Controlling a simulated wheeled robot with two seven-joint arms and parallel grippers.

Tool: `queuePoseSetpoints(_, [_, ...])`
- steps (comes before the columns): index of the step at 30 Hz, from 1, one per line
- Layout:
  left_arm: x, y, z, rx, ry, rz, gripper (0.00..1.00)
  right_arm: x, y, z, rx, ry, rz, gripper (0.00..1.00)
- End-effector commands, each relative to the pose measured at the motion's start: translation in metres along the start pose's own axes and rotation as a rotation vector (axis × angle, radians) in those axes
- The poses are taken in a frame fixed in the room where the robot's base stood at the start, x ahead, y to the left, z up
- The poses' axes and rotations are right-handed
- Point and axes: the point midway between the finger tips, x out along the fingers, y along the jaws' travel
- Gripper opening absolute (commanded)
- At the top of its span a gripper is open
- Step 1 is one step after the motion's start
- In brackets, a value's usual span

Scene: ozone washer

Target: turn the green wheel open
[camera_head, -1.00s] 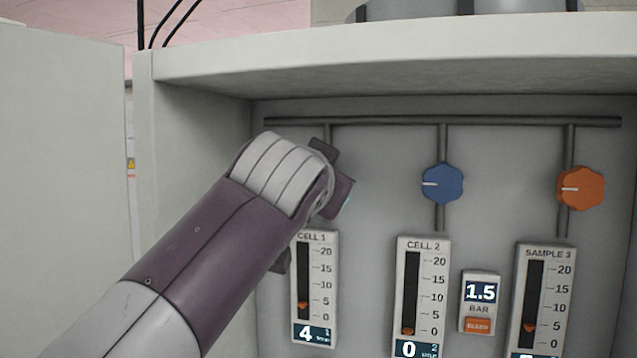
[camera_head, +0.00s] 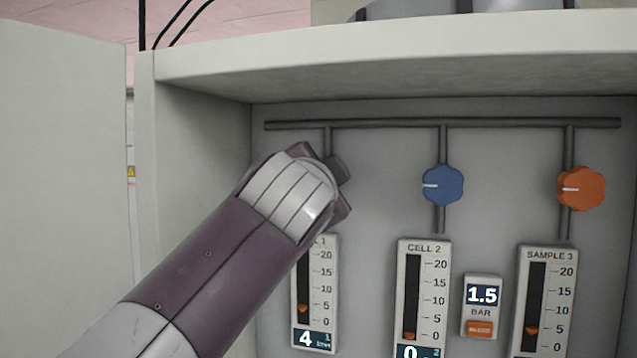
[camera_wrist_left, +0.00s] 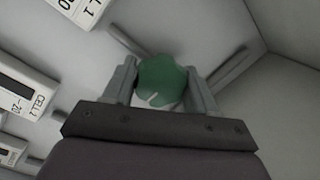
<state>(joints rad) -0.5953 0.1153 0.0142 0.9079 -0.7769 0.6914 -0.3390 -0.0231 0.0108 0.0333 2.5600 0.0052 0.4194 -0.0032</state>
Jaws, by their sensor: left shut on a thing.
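The green wheel (camera_wrist_left: 162,82) shows in the left wrist view, with a short white mark on its face. My left gripper (camera_wrist_left: 161,88) is shut on it, one finger on each side. My right gripper is in neither view.
A blue wheel (camera_head: 443,185) and an orange wheel (camera_head: 581,188) sit to the right on pipes below a horizontal pipe (camera_head: 480,123). The Cell 2 gauge (camera_head: 423,290), a 1.5 bar display (camera_head: 481,294) and the Sample 3 gauge (camera_head: 546,290) are below. Cabinet walls (camera_head: 195,170) enclose the left side and top.

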Motion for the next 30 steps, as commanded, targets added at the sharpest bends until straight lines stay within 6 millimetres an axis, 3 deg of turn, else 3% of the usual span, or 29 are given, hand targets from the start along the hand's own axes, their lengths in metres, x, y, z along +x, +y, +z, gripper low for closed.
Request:
queuePoseSetpoints(10, [-0.002,-0.004,-0.002,0.004,0.005,-0.009,0.26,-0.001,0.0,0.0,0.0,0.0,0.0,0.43])
queuePoseSetpoints(11, [-0.002,-0.004,-0.002,0.004,0.005,-0.009,0.63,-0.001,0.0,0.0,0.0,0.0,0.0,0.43])
queuePoseSetpoints(12, [-0.002,-0.004,-0.001,0.003,0.005,-0.009,0.76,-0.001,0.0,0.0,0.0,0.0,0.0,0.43])
queuePoseSetpoints(13, [-0.002,-0.004,-0.001,0.003,0.005,-0.008,0.79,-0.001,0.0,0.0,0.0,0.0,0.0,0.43])
queuePoseSetpoints(23, [-0.005,-0.001,0.0,0.002,0.003,-0.004,0.79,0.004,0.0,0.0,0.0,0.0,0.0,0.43])
queuePoseSetpoints(26, [-0.018,0.003,0.002,0.002,0.005,-0.005,0.79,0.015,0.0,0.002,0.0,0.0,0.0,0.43])
queuePoseSetpoints(30, [-0.052,0.005,0.003,-0.001,0.008,-0.005,0.79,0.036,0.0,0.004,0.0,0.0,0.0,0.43])
